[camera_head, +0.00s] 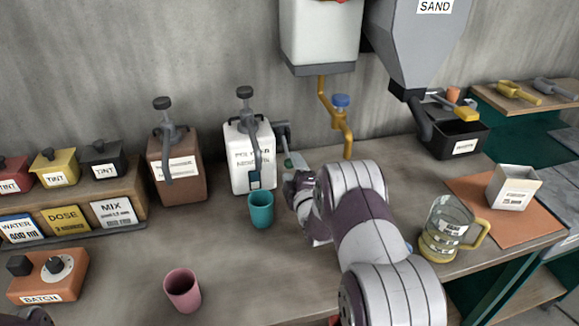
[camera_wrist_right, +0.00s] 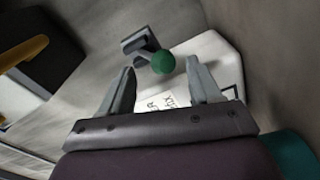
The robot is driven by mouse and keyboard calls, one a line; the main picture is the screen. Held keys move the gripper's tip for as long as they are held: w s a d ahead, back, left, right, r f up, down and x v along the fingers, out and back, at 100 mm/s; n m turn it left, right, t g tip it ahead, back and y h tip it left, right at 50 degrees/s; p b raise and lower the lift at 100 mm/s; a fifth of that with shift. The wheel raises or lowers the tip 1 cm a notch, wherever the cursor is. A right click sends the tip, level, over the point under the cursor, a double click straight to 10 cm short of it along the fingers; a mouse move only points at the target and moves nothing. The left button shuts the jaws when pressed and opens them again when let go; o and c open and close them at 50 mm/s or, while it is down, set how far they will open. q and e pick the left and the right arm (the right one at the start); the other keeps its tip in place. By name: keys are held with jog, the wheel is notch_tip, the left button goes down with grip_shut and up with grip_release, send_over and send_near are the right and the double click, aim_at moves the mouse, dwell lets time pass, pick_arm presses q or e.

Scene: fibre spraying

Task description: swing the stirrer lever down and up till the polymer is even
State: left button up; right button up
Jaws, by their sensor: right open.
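The white polymer container (camera_head: 243,180) stands at the back of the bench, with a dark pump on top. The stirrer lever (camera_head: 284,137) is on its right side and ends in a green knob (camera_head: 290,162). My right gripper (camera_head: 291,176) is beside the knob in the head view, partly hidden by its own arm. In the right wrist view the gripper (camera_wrist_right: 162,70) is open, and the green knob (camera_wrist_right: 163,62) shows between its fingertips. I cannot tell whether the fingers touch it. The polymer inside is hidden. My left gripper cannot be made out.
A teal cup (camera_head: 261,211) stands in front of the polymer container, close left of my right gripper. A pink cup (camera_head: 182,290) is nearer the front. A brown pump container (camera_head: 178,180) is to the left. A glass jug (camera_head: 446,230) stands right of my arm.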

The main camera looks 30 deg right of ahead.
aim_at(291, 166)
jog(key=x, duration=0.3)
jog(key=shift+w+d+f, duration=0.15)
jog(key=shift+w+d, duration=0.05)
jog(key=shift+w, duration=0.2)
jog(key=shift+c, duration=0.3)
